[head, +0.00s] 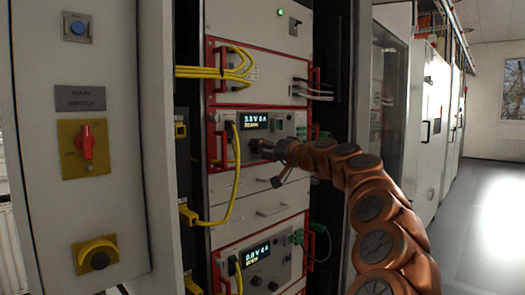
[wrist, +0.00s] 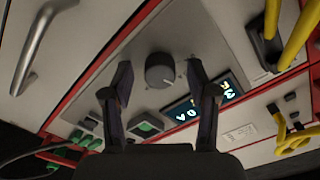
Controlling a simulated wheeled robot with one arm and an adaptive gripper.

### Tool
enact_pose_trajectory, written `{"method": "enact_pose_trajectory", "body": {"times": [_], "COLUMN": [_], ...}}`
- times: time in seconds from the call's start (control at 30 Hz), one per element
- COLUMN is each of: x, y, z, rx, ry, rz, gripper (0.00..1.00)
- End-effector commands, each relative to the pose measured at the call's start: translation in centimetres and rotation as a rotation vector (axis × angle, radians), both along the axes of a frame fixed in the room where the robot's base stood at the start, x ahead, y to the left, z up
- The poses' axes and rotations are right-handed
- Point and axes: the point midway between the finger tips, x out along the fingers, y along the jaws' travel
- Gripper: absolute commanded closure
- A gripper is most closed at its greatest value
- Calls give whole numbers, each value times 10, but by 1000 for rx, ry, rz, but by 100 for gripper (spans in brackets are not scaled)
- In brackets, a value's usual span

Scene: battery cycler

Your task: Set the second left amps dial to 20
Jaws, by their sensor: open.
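The upper supply unit, with a red frame and a lit display (head: 255,121), is in the rack in the head view. Its display also shows in the wrist view (wrist: 212,92), rotated; its digits are too small to read surely. A round dark dial (wrist: 160,70) sits on the grey panel beside this display. My gripper (wrist: 160,78) is open, with one finger on each side of the dial and gaps visible to both. In the head view my gripper (head: 268,160) is at the panel just below the display and hides the dial there. The dial's scale is not readable.
A second unit with a lit display (head: 257,253) sits lower in the rack. Yellow cables (head: 236,182) hang left of the displays. Red handles (head: 212,150) edge the units. A red main switch (head: 87,143) is on the left cabinet. Open floor (head: 485,215) lies at right.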

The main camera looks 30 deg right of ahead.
Motion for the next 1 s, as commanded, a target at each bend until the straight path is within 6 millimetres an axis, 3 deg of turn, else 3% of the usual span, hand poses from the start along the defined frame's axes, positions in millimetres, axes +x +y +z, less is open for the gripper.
{"method": "enact_pose_trajectory", "body": {"times": [0.1, 0.63, 1.0], "x": [0, 0, 0], "y": [0, 0, 0], "z": [0, 0, 2], "rx": [0, 0, 61], "ry": [0, 0, 13], "rz": [0, 0, 1], "gripper": [43, 98, 100]}}
